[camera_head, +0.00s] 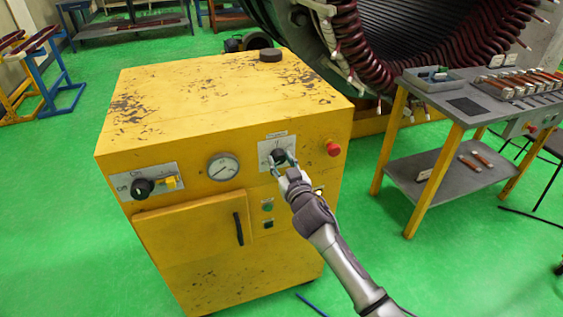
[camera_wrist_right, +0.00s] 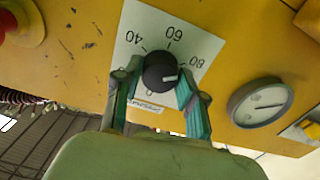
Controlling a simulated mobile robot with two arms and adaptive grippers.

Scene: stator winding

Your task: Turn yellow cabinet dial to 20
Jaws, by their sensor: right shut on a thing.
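The yellow cabinet (camera_head: 225,110) stands in the middle of the head view, its top worn and scratched. The black dial (camera_head: 278,155) sits on a pale plate on its front, left of a red button. In the right wrist view the dial (camera_wrist_right: 158,76) shows between my fingers, with 40, 60 and 80 readable on the plate (camera_wrist_right: 150,30). Its white mark points right, a little below the 80; the lower scale is partly hidden. My right gripper (camera_head: 283,163) is shut on the dial, one finger on each side (camera_wrist_right: 157,88). My left gripper is out of view.
The red button (camera_head: 333,149) is close to the right of the dial. A round gauge (camera_head: 223,167) and another black knob (camera_head: 142,188) are to the left. A yellow-legged workbench (camera_head: 455,116) stands right; a large stator (camera_head: 345,45) is behind. Green floor is open at left.

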